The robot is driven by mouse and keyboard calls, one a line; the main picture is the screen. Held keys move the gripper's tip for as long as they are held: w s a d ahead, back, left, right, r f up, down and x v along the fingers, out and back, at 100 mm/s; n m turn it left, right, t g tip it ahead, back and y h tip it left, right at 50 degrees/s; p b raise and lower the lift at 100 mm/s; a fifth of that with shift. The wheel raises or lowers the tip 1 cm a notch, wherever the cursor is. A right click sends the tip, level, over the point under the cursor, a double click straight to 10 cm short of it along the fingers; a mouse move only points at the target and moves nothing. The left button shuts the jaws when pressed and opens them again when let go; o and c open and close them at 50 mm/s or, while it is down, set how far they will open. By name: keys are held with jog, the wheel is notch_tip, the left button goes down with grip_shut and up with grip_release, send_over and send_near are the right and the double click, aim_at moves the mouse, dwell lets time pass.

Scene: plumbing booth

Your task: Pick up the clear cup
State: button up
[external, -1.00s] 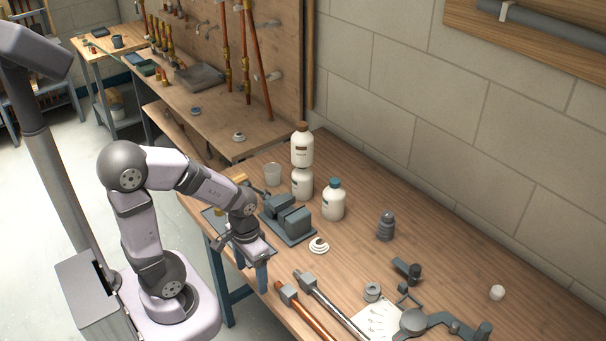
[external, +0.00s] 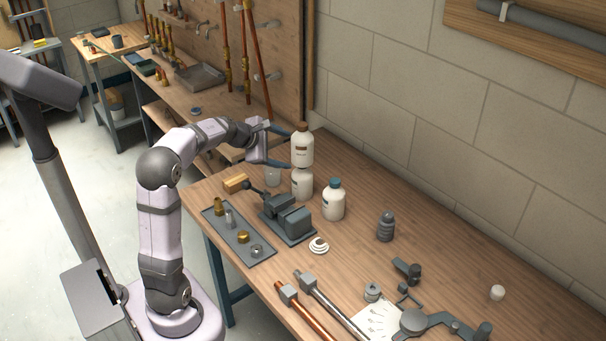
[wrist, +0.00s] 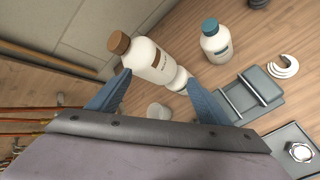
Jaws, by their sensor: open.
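The clear cup (external: 272,178) stands on the wooden workbench, left of two stacked white bottles. In the wrist view the cup (wrist: 158,110) shows as a small pale shape between my fingers, close to the gripper's edge. My gripper (external: 289,147) is open and empty, above the cup and beside the upper brown-capped bottle (external: 302,148). Its blue fingers also show spread in the wrist view (wrist: 160,77), with the stacked bottles seen between and beyond them. I cannot tell whether a fingertip touches the bottles.
The lower white bottle (external: 302,184) and a blue-capped bottle (external: 334,202) stand right of the cup. A grey vise (external: 288,220), a wooden block (external: 235,183) and a tray of fittings (external: 226,241) lie nearer. The pipe board (external: 285,60) rises behind.

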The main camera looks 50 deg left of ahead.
aim_at(273, 175)
jog(key=a+n+t+y+b, duration=0.1)
jog(key=a+n, duration=0.4)
jog(key=a, duration=0.4)
jog(key=s+a+f+n, duration=0.1)
jog(key=f, duration=0.4)
jog(key=s+a+f+n+t+h+b, duration=0.1)
jog(key=a+f, duration=0.1)
jog(key=f, duration=0.3)
jog(key=s+a+f+n+h+b, duration=0.1)
jog(key=f+n, duration=0.1)
jog(key=f, duration=0.3)
jog(key=shift+s+a+t, duration=0.3)
jog(key=shift+a, duration=0.1)
jog(key=shift+s+f+n+t+h, duration=0.25)
jog(key=shift+f+n+t+h, duration=0.05)
jog(key=shift+f+h, duration=0.1)
jog(key=shift+p+x, duration=1.1)
jog(key=shift+x, duration=2.6)
jog(key=shift+f, duration=0.1)
jog(key=shift+s, duration=0.1)
jog(key=c, duration=1.1)
